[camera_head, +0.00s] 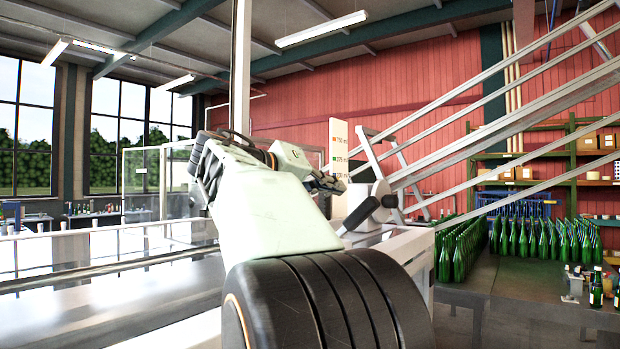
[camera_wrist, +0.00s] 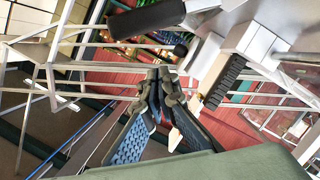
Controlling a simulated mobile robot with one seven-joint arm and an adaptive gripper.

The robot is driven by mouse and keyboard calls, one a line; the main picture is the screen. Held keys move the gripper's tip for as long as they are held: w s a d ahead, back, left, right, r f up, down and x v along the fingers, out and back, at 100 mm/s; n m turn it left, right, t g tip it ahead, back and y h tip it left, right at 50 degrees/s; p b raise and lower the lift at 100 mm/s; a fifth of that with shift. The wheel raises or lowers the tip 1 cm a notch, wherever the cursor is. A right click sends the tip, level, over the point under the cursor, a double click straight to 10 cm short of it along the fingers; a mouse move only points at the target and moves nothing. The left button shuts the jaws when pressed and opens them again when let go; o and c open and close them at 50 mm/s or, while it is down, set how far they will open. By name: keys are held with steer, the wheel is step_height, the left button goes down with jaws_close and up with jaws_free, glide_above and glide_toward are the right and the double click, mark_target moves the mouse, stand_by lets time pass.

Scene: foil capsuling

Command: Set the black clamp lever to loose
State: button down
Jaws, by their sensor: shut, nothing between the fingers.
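The black clamp lever (camera_head: 362,213) sticks out down and to the left from a pale round-topped clamp body (camera_head: 376,190) just right of centre in the head view. In the wrist view, a black bar that looks like the same lever (camera_wrist: 147,18) crosses the top edge, joined to a grey metal part at its right. My gripper (camera_head: 335,184) is just left of the clamp body, a little above the lever. In the wrist view my gripper (camera_wrist: 160,75) is shut and empty, with its tips below the black bar. I cannot tell whether it touches anything.
A white size board (camera_head: 338,148) with ml labels stands right behind my gripper. Slanted metal rails (camera_head: 480,135) run up to the right. A white-framed bench with a shiny top (camera_head: 110,285) lies at left. Many green bottles (camera_head: 545,243) stand on a dark table at right.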

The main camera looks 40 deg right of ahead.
mark_target(362, 214)
steer(key=shift+s+d+f+b, duration=0.15)
steer(key=shift+s+d+f, duration=0.05)
steer(key=shift+s+f, duration=0.55)
steer(key=shift+s+d+f+b, duration=0.15)
steer(key=shift+s+d+f, duration=0.05)
steer(key=shift+s+f, duration=0.5)
steer(key=shift+w, duration=0.1)
steer(key=shift+f, duration=0.1)
steer(key=s+f+m+b, duration=0.1)
steer(key=m+b, duration=0.1)
steer(key=b, duration=0.2)
steer(key=s+d+f+m+t+y+b, duration=0.1)
steer(key=b, duration=0.4)
steer(key=shift+s+f+m+t, duration=0.2)
steer(key=shift+s+m+t, duration=0.1)
steer(key=shift+s+m, duration=0.1)
steer(key=shift+r, duration=0.1)
